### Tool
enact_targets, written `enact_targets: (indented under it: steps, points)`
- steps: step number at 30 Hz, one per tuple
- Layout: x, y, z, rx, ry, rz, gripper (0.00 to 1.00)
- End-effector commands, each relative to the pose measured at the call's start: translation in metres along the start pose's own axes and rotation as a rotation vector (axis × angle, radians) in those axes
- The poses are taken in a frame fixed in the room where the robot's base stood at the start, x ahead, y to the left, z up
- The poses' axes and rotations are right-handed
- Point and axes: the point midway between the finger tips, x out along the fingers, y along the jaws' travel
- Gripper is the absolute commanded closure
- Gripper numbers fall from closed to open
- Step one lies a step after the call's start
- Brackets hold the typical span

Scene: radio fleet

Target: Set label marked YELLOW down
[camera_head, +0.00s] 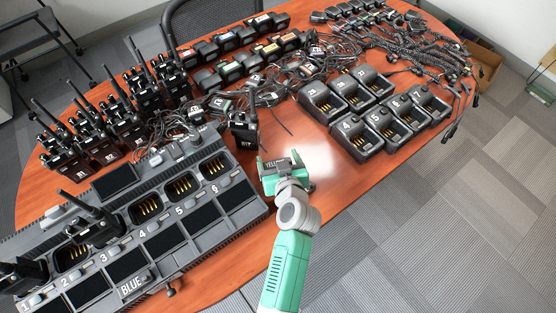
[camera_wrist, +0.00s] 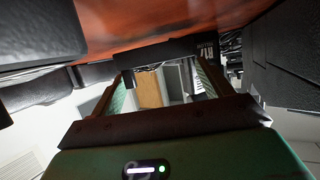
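The label marked YELLOW (camera_head: 274,162) is a small dark plate with pale letters, partly hidden by my gripper. My gripper (camera_head: 281,168), green, is around the label, one finger at each side, near the right end of the large charger. In the wrist view, my gripper (camera_wrist: 162,72) has its two fingers spread, with a dark bar (camera_wrist: 155,53), apparently the label, spanning their tips. It looks held. Whether its underside touches the table or charger cannot be told.
The large multi-slot charger (camera_head: 160,238) carries a label marked BLUE (camera_head: 131,287). A radio (camera_head: 244,130) stands just behind my gripper. Single chargers (camera_head: 362,143) stand at right, radios (camera_head: 107,120) at left, tangled cables behind. Bare wooden table (camera_head: 310,160) lies right of my gripper.

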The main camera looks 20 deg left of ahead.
Motion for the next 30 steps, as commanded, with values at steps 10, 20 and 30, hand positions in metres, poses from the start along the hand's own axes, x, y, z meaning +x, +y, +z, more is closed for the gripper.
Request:
enact_targets:
  steps: [10,20,30]
  points:
    - [0.002,-0.003,0.017,0.000,-0.021,-0.001,0.06]
    - [-0.058,-0.002,0.000,0.005,-0.016,0.001,0.06]
    - [-0.119,-0.001,-0.003,0.002,-0.012,0.000,0.06]
